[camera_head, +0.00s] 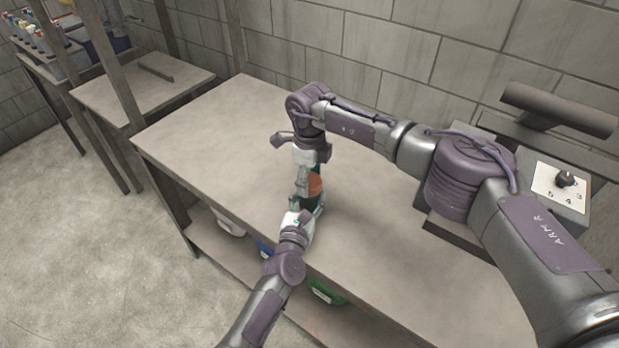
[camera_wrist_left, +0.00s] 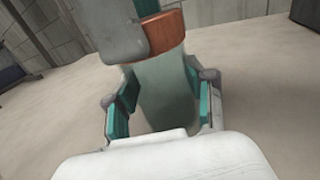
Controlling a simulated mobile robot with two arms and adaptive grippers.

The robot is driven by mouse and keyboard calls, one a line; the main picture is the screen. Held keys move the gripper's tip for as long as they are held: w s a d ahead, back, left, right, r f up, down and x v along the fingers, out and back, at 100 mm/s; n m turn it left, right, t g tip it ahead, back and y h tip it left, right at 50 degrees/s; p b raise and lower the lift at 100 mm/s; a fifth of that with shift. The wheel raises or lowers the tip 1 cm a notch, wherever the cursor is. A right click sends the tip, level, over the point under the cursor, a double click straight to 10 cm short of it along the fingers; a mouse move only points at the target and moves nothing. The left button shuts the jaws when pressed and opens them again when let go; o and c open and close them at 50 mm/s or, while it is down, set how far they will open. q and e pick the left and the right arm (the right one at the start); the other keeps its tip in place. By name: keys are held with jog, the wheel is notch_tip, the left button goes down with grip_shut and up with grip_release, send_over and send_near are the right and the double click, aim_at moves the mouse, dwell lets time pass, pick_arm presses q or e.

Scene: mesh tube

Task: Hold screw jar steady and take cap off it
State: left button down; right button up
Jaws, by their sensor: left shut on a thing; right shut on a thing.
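The screw jar (camera_wrist_left: 168,95) is a pale green, see-through cylinder standing upright on the table. Its orange-brown cap (camera_wrist_left: 168,32) sits on top and also shows in the head view (camera_head: 315,185). My left gripper (camera_head: 311,207) is shut around the jar's body from the near side. In the left wrist view its teal pads (camera_wrist_left: 162,100) are on both sides of the jar. My right gripper (camera_head: 311,178) comes from above and is shut on the cap. One grey finger covers part of the cap in the left wrist view.
The table top (camera_head: 220,130) is clear around the jar. Several bins, among them a green one (camera_head: 325,291), stand on the shelf below. A side table (camera_head: 140,88) is at the left. A box with a knob (camera_head: 563,187) stands at the right.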

jog(key=n, duration=0.5)
jog(key=shift+w, duration=0.1)
jog(key=n, duration=1.5)
jog(key=shift+r, duration=0.3)
jog(key=shift+r, duration=0.85)
